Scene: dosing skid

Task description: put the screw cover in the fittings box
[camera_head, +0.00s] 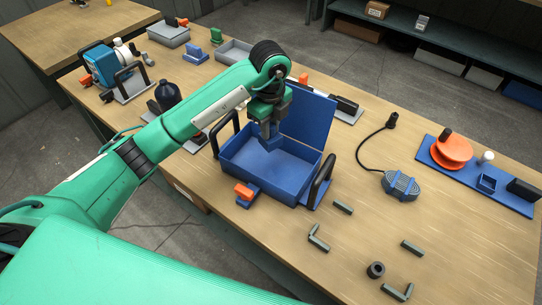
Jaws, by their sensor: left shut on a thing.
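The open blue box (252,182), which I take to be the fittings box, stands on the wooden table. Its blue lid (308,117) is raised at the back, and dark handles stand at its left and right. My left gripper (269,138) points down over the back part of the box opening. It is shut on a small bluish thing, seemingly the screw cover, which is mostly hidden by the fingers and hard to make out against the box. The visible box floor looks empty. My right gripper is not in view.
A small blue block with an orange top (244,192) sits in front of the box. To the right lie a grey oval device with a cable (400,186), dark angled pieces and a blue board (512,198).

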